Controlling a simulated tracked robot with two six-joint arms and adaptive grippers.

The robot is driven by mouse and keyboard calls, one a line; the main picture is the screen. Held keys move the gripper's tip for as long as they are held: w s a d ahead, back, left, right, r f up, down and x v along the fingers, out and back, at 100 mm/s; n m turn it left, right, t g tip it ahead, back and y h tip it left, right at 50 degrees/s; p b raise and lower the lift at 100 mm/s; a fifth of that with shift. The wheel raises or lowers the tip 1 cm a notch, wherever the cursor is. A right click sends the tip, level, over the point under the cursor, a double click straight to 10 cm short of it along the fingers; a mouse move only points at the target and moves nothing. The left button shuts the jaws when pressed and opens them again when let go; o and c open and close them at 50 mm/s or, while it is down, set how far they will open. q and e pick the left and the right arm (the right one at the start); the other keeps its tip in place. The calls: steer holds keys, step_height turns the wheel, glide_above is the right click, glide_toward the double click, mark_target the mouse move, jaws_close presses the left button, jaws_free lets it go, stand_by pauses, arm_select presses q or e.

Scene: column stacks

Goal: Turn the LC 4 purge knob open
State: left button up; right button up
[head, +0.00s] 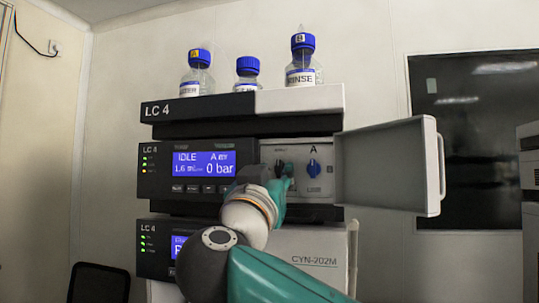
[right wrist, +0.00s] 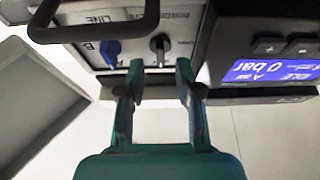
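The LC 4 pump module (head: 205,172) shows "IDLE" and "0 bar" on its blue screen. Its small front panel (head: 322,186) carries a black knob (right wrist: 160,44) and a blue knob (head: 313,168) beside an "A" mark. I take the black one as the purge knob; its label is too small to read surely. In the head view my right gripper (head: 284,178) is in front of the black knob and partly hides it. In the right wrist view my right gripper (right wrist: 160,68) is open, its fingertips apart on either side of the black knob, seemingly just short of it. My left gripper is out of view.
A grey door (head: 385,165) with a handle stands swung open to the right of the panel. Several blue-capped bottles (head: 303,62) stand in the top tray (head: 297,99). Another module (head: 310,262) sits below. A dark panel (head: 470,130) is on the wall at right.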

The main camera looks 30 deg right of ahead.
mark_target(280, 169)
steer(key=shift+p+x, duration=0.4)
steer(key=shift+x, duration=0.9)
steer(key=shift+c, duration=0.3)
jaws_close()
